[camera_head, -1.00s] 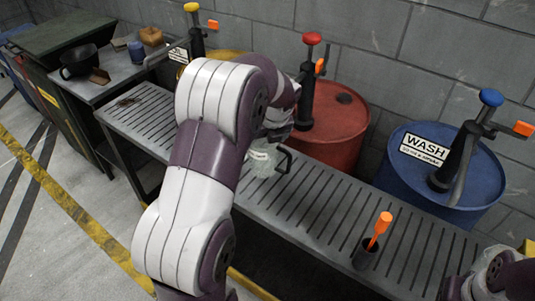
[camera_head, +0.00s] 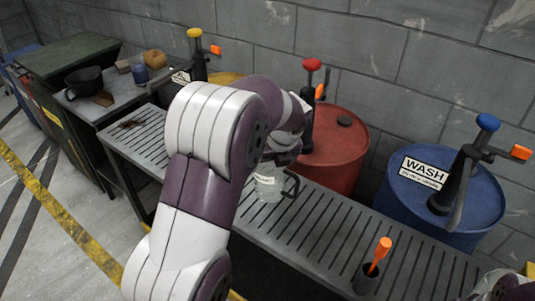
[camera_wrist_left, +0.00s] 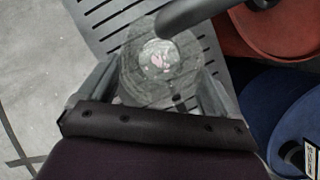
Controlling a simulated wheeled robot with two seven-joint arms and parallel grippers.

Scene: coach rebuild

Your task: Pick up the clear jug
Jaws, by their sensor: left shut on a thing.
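The clear jug (camera_head: 268,187) with a dark handle (camera_head: 292,184) is in the middle of the head view, upright over the slatted bench. My left gripper (camera_wrist_left: 155,92) is shut on the jug (camera_wrist_left: 160,62), with one finger on either side of its body in the left wrist view. My left forearm hides part of the jug's surroundings in the head view. I cannot tell whether its base touches the slats. Only part of my right arm shows at the lower right corner, and its gripper is not visible.
The slatted bench (camera_head: 330,232) runs below the jug. Behind it stand a red drum (camera_head: 340,155) and a blue WASH drum (camera_head: 475,210), both with pumps.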

